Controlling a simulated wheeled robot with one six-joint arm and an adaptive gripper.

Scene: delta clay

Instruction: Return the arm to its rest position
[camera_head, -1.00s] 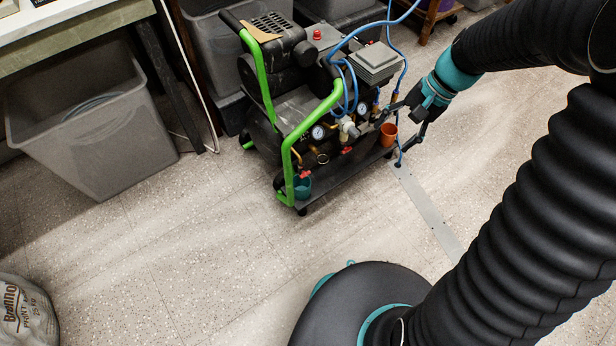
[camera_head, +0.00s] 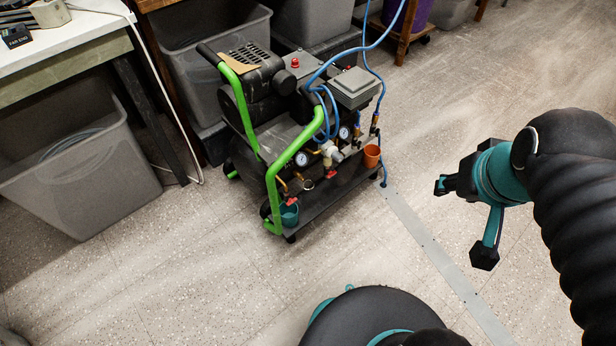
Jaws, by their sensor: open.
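My gripper (camera_head: 462,222) is at the right of the head view, at the end of my black ribbed arm. Its two dark fingertips are spread wide apart and nothing is between them. It is in the air, to the right of the compressor (camera_head: 297,140) and apart from it. The compressor has a green tube frame, gauges and a blue hose. An orange cup (camera_head: 371,156) and a teal cup (camera_head: 289,213) are on its base.
A grey bin (camera_head: 82,178) stands under the workbench (camera_head: 68,40) at the left. More grey bins (camera_head: 208,45) stand behind the compressor. A metal strip (camera_head: 440,258) runs along the speckled floor.

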